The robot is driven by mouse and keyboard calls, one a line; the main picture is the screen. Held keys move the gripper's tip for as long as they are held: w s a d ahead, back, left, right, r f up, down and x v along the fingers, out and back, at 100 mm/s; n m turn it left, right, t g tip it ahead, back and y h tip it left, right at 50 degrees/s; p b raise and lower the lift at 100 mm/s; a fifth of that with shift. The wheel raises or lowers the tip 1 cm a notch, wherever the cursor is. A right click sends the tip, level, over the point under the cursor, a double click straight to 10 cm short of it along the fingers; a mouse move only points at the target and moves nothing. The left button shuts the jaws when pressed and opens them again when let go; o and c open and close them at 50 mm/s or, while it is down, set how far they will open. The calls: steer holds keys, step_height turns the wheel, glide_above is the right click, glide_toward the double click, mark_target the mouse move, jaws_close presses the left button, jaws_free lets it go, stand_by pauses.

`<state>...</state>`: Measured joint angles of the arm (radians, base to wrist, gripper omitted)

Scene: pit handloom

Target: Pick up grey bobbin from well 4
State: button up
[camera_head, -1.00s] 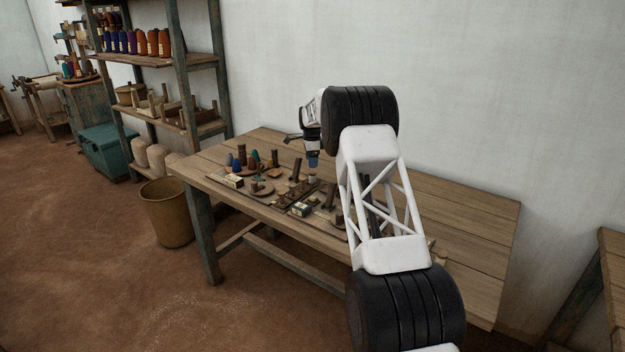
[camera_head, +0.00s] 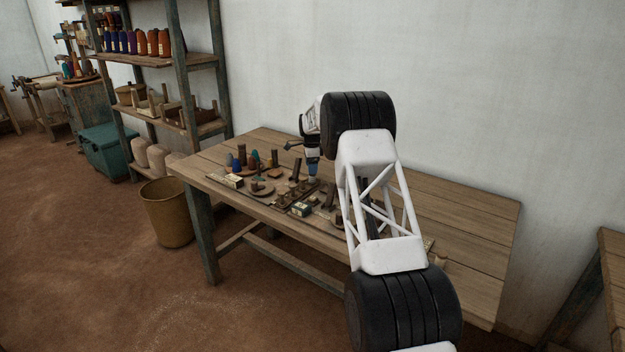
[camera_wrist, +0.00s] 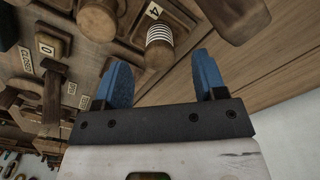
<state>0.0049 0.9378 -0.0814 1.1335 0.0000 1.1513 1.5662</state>
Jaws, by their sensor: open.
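The grey bobbin (camera_wrist: 160,36), striped in pale and dark bands with a brown wooden end, stands beside a small plate marked 4 (camera_wrist: 153,10) in the wrist view. My gripper (camera_wrist: 161,62) has its two blue fingers apart with nothing between them. In that picture the bobbin lies just beyond the fingertips, roughly centred in the gap. In the head view my gripper (camera_head: 313,173) is low over the far side of the items on the table, pointing down. The bobbin cannot be made out clearly there.
The wooden table (camera_head: 460,248) holds boards with several pegs, cones and small boxes left of and below my gripper. A brown bin (camera_head: 168,212) stands on the floor. The table's right part is bare.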

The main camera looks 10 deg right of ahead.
mark_target(312, 176)
steer(key=shift+d+f, duration=0.2)
steer(key=shift+f, duration=2.45)
steer(key=c, duration=1)
steer(key=shift+r, duration=0.1)
steer(key=shift+r, duration=4.95)
